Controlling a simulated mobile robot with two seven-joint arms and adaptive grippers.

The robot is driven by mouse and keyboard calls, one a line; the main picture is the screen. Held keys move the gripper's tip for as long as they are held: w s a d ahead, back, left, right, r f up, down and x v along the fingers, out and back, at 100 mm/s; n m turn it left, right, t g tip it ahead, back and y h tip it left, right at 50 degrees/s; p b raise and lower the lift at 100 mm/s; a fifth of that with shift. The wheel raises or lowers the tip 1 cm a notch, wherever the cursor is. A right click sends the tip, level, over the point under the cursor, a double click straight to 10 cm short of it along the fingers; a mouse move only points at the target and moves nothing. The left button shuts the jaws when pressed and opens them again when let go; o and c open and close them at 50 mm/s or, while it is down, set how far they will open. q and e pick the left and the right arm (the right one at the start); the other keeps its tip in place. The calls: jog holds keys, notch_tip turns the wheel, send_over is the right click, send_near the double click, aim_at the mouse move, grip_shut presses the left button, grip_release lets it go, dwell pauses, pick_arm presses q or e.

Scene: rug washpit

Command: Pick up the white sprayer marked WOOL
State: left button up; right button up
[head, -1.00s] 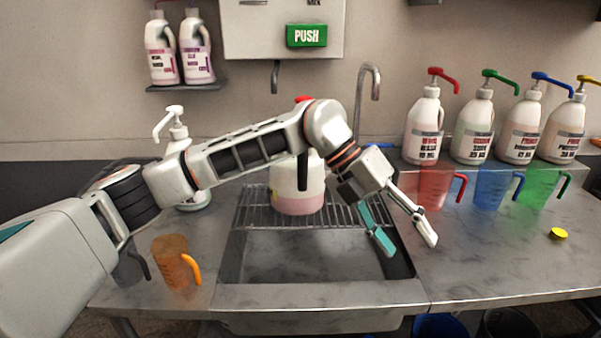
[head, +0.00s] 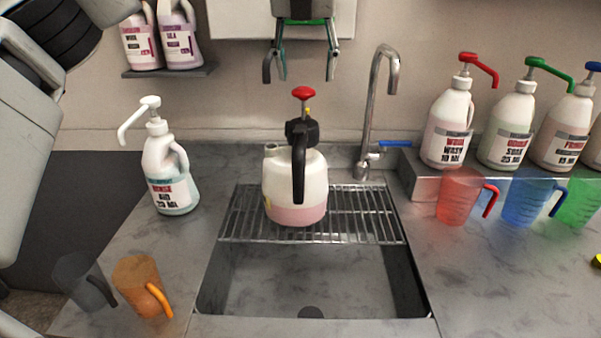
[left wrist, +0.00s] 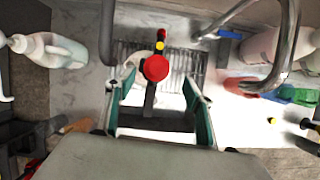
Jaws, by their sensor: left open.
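The white sprayer (head: 285,182) stands upright on the wire rack over the sink, with pink liquid low in it. It has a black handle (head: 299,170) and a red pump knob (head: 304,93). No WOOL marking is readable on it. My left gripper (head: 302,66) is open and empty, pointing down above and behind the knob in the head view. In the left wrist view the red knob (left wrist: 155,68) shows between the spread fingers, with the sprayer below partly hidden. My right gripper is not in view.
A tap (head: 372,110) stands right of the sprayer. A white pump bottle (head: 168,170) stands left. Several pump bottles (head: 447,130) and coloured jugs (head: 462,200) are at the right. An orange jug (head: 138,285) is at front left. The sink basin (head: 310,275) looks empty.

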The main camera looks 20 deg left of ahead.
aim_at(303, 90)
pick_arm(q)
jog(key=x, duration=0.3)
jog(key=shift+s, duration=0.15)
jog(key=x, duration=0.4)
jog(key=shift+s+a+f, duration=0.1)
jog(key=shift+a+f, duration=0.05)
jog(key=shift+a, duration=0.15)
jog(key=shift+f, duration=0.25)
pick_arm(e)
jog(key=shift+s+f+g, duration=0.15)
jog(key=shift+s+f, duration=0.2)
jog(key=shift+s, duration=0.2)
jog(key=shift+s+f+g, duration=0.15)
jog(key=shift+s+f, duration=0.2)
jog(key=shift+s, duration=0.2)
